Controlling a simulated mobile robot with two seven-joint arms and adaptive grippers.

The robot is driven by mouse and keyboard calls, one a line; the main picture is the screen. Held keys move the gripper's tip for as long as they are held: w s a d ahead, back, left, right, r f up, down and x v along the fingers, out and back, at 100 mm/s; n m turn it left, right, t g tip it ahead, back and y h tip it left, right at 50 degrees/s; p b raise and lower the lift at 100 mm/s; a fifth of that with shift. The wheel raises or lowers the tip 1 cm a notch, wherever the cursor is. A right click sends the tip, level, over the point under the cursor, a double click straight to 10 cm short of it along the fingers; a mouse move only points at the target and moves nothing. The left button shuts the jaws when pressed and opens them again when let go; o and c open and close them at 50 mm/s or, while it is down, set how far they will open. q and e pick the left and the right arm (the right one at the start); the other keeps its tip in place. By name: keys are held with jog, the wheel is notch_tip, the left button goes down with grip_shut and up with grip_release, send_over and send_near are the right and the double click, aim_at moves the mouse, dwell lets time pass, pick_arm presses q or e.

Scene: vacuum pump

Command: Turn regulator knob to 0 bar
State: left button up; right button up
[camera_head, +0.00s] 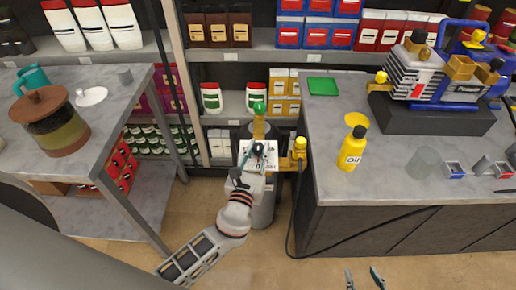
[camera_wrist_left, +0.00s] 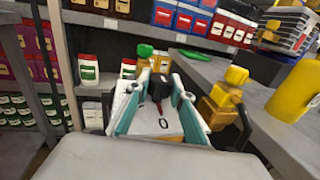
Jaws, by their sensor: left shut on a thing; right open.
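The regulator stands in the gap between the two counters, with a white marked plate (camera_head: 270,161) and a green-topped yellow part (camera_head: 259,110) behind it. My left gripper (camera_head: 258,152) reaches it from the front. In the left wrist view the left gripper's teal fingers (camera_wrist_left: 160,100) are closed around the black regulator knob (camera_wrist_left: 160,84). A "0" mark shows on the white plate (camera_wrist_left: 164,124) in front of the knob. The knob's exact angle is hard to tell, as the fingers hide its sides. My right gripper (camera_head: 364,280) is open and empty over the floor at the bottom edge.
A yellow fitting (camera_head: 299,147) with a black hose is right beside the regulator, close to my left gripper. The right counter (camera_head: 330,205) carries a yellow oil bottle (camera_head: 353,146) and a vacuum pump (camera_head: 433,75). A left table (camera_head: 115,110) holds a pot. Shelves stand behind.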

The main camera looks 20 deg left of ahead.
pick_arm(q)
jog(key=shift+r, duration=0.1)
dwell(0.4)
jog(key=o, duration=1.1)
jog(key=shift+o, duration=0.2)
jog(key=shift+s, duration=0.25)
jog(key=s, duration=1.1)
jog(key=shift+s+d, duration=0.25)
jog(key=shift+d, duration=0.15)
